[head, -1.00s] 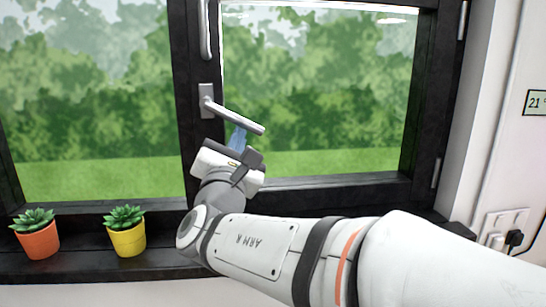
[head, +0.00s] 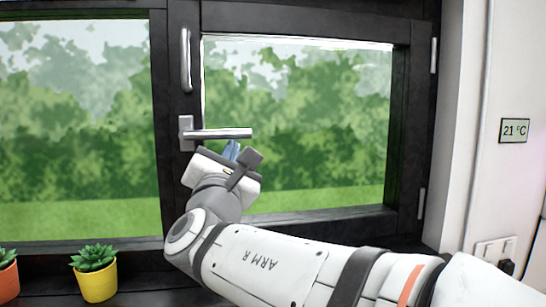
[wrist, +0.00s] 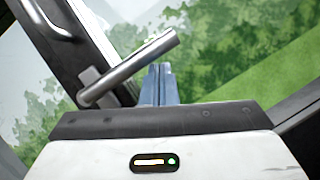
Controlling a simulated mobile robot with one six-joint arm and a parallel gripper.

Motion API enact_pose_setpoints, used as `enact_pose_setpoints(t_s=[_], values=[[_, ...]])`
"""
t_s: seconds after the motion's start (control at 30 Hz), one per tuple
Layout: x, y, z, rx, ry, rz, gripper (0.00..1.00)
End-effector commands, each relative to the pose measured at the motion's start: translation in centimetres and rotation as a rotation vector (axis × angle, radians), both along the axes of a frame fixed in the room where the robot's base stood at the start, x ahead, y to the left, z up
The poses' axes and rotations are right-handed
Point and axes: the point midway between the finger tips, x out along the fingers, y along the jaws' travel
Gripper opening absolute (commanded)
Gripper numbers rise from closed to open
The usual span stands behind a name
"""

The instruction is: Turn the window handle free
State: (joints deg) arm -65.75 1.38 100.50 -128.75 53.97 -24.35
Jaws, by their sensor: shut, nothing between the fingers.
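The window handle (head: 222,134) is a grey metal lever on a small plate (head: 186,133) on the black frame post. It lies about level in the head view, pointing right. My gripper (head: 232,146) is shut and empty, its blue fingertips right under the lever's middle. In the wrist view the lever (wrist: 135,67) crosses from lower left to upper right, and my shut blue fingers (wrist: 156,78) stand beside its right part. The fingers look in contact with the lever's underside or very close to it; I cannot tell which.
A fixed vertical grey pull bar (head: 186,60) is on the frame above the handle. A yellow pot (head: 97,282) and an orange pot (head: 6,282) with succulents stand on the sill at left. A thermometer display (head: 514,131) and sockets (head: 494,250) are on the right wall.

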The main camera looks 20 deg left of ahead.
Motion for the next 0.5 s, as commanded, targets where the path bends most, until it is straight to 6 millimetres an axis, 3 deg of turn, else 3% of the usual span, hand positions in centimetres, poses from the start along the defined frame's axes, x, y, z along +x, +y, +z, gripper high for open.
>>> enact_pose_setpoints(t_s=[0.5], values=[[0.07, 0.03, -0.68, 0.001, -0.001, 0.0, 0.0]])
